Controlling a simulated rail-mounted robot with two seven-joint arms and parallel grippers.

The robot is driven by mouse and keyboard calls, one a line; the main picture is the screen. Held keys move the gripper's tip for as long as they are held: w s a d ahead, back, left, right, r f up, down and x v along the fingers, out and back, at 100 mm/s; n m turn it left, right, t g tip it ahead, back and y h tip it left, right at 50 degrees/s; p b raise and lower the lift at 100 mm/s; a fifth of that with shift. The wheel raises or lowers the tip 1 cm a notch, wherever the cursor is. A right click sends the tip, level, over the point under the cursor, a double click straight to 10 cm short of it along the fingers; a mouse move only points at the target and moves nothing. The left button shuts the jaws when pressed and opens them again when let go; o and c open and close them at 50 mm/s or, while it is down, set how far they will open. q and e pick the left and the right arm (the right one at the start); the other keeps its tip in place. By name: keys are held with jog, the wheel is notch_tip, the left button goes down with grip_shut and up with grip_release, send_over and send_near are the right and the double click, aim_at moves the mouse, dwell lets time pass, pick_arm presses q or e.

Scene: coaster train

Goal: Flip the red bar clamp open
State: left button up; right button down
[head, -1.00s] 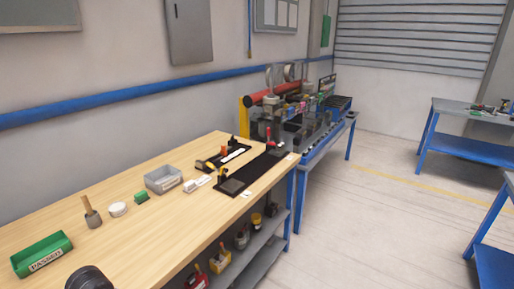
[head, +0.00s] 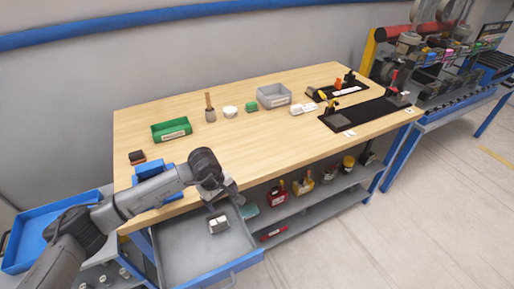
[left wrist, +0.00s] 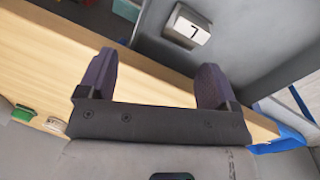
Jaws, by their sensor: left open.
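A clamp with a red handle (head: 393,78) stands at the right end of the long black fixture (head: 362,114), at the right part of the wooden bench. Its handle looks upright, but it is too small to tell the clamp's exact state. My left gripper (head: 224,200) is far to the left of it, over the bench's front edge and the open drawer. In the left wrist view, my left gripper (left wrist: 155,82) has its two fingers wide apart with nothing between them. My right gripper is not in view.
The open grey drawer (head: 183,258) holds a pale block (head: 218,226), marked 7 in the wrist view. A green bin (head: 171,130), a grey bin (head: 273,96) and small items stand along the bench (head: 262,143). A second black fixture has an orange handle (head: 338,84).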

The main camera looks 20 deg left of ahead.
pick_arm(q)
jog(key=w+d+r+n+t+h, duration=0.6)
jog(key=d+r+n+t+h, duration=0.3)
jog(key=d+r, duration=0.35)
jog(key=s+a+r+n+t+y, duration=0.1)
jog(key=a+r+n+t+y, duration=0.25)
jog(key=r+n+t, duration=0.65)
jog(key=s+a+r+n+t+y, duration=0.1)
jog(key=a+r+n+t+y, duration=0.3)
jog(key=r+n, duration=1.1)
jog(key=s+d+f+n+g+y, duration=0.1)
jog(key=s+f+n+g, duration=0.4)
jog(key=f, duration=0.7)
jog(key=s+f+n+g+y, duration=0.1)
jog(key=s+f+n+g, duration=0.4)
jog(key=s+f+n, duration=0.4)
jog(key=s+d+f+n+g+y, duration=0.1)
jog(key=s+f+n+g, duration=0.5)
jog(key=f, duration=1.1)
jog(key=shift+s+d+n, duration=0.35)
jog(key=shift+s+n, duration=0.4)
jog(key=shift+n, duration=0.05)
jog(key=s+f+g, duration=0.2)
jog(key=s+f, duration=0.3)
jog(key=s, duration=0.3)
jog(key=s+d+f+n+g, duration=0.1)
jog(key=s+f+g, duration=0.2)
jog(key=s+f, duration=0.3)
jog(key=shift+s+f, duration=0.25)
jog(key=shift+s, duration=0.65)
